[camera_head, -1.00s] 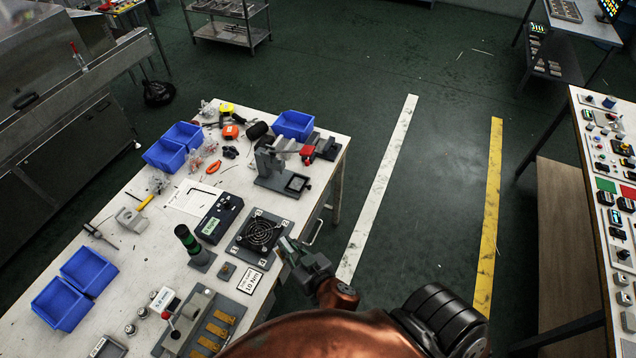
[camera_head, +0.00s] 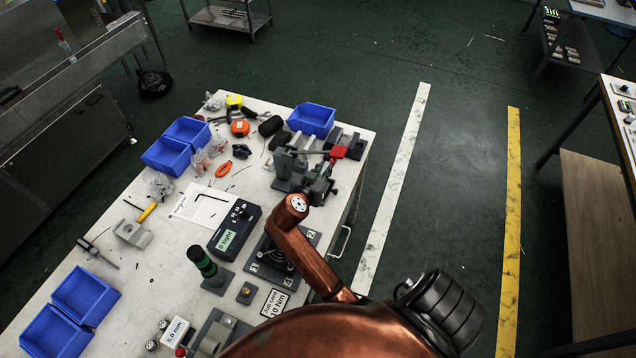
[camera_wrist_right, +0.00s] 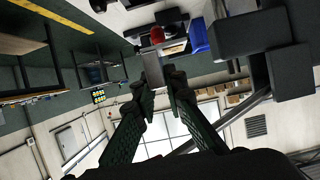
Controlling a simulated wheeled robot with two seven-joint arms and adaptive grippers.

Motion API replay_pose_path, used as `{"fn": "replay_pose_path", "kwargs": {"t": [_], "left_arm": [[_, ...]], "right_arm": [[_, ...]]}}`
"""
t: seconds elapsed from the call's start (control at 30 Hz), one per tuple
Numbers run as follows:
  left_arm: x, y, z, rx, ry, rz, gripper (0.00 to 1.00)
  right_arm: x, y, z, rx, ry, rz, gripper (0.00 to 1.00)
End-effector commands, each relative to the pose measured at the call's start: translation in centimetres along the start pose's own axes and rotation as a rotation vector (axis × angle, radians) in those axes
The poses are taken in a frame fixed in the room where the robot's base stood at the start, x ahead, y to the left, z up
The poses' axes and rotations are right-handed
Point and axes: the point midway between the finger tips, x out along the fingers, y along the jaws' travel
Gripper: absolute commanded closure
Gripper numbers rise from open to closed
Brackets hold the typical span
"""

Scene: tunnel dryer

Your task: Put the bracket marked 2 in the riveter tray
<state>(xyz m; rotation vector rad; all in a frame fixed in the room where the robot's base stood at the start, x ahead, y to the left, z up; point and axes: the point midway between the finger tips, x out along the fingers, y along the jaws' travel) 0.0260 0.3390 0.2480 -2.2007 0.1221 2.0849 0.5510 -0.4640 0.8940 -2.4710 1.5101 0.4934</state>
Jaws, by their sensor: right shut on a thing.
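My right gripper (camera_head: 320,186) is at the front right of the riveter (camera_head: 290,168), a grey bench press with a red-ended lever. In the right wrist view the same gripper (camera_wrist_right: 163,80) has its fingers close together on a small grey piece, the bracket (camera_wrist_right: 153,70). Its mark is not legible. The riveter tray at the press's foot is largely hidden behind the gripper and wrist. The fixture with a black fan and numbered corners (camera_head: 311,235) is partly covered by my right arm; its corner label 2 shows. My left gripper is out of view.
Blue bins (camera_head: 312,121) stand behind the riveter and along the bench's left side. Open floor lies right of the bench.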

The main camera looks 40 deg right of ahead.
Motion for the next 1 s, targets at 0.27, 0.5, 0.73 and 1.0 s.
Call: {"fn": "replay_pose_path", "kwargs": {"t": [0.27,0.5,0.73,1.0], "left_arm": [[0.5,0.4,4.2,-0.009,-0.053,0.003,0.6],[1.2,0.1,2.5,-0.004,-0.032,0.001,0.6],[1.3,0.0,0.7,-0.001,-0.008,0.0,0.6],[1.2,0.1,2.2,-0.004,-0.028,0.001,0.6]], "right_arm": [[1.4,0.1,3.3,-0.002,0.001,0.0,1.0],[2.5,0.0,6.0,-0.006,0.001,-0.002,1.0],[2.7,-0.1,6.8,-0.003,-0.002,-0.005,1.0],[2.7,-0.1,6.8,-0.003,-0.002,-0.004,0.74]]}}
